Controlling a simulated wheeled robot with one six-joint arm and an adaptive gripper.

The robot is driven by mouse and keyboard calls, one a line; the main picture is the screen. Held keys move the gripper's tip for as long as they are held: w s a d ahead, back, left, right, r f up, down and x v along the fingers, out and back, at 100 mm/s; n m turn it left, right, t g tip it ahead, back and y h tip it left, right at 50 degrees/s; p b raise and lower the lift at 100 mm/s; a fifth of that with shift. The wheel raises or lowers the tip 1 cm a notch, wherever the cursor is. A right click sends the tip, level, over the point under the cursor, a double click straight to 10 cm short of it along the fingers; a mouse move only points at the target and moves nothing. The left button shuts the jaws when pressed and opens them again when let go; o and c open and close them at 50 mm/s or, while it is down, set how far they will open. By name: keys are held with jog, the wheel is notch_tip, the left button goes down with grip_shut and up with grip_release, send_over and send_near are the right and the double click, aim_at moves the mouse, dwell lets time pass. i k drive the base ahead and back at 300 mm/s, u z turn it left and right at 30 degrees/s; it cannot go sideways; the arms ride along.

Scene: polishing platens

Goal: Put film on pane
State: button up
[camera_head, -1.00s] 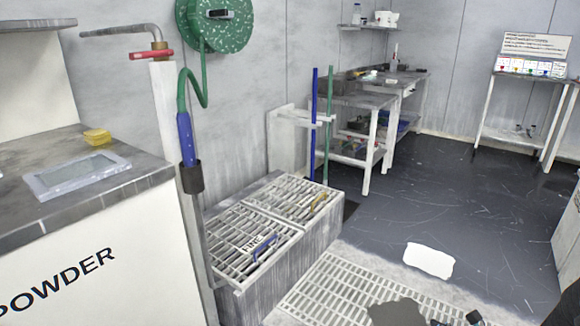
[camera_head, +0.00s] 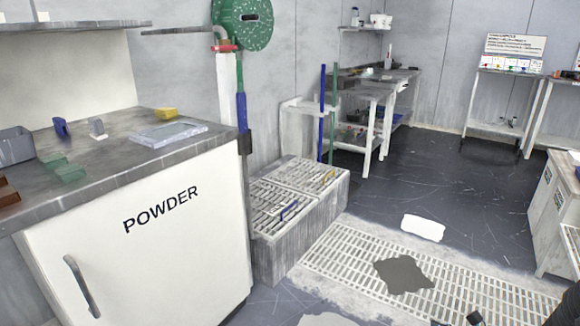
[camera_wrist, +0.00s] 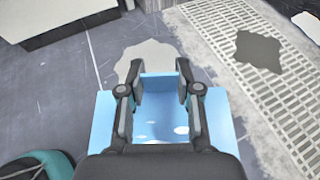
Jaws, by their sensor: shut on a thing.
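My gripper (camera_wrist: 159,68) is in the wrist view, its two dark fingers closed on either side of an upright blue tab. The tab belongs to a light-blue film piece (camera_wrist: 108,108), a flat sheet with white spots that spreads to both sides under the fingers. It is held above the floor; its near part is hidden by my gripper. The pane (camera_head: 168,134), a clear plate in a pale frame, lies flat on the grey counter above the POWDER cabinet in the head view. My gripper is well apart from it.
A yellow block (camera_head: 166,113) lies behind the pane. Green, blue and brown items stand on the left of the counter (camera_head: 120,150). The POWDER cabinet (camera_head: 150,245) has a handle. A grated box (camera_head: 290,205) stands right of it. Dark floor is open beyond.

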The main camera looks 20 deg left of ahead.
aim_at(169, 129)
jog(key=z, duration=0.15)
jog(key=k, duration=0.35)
jog(key=u, duration=2.05)
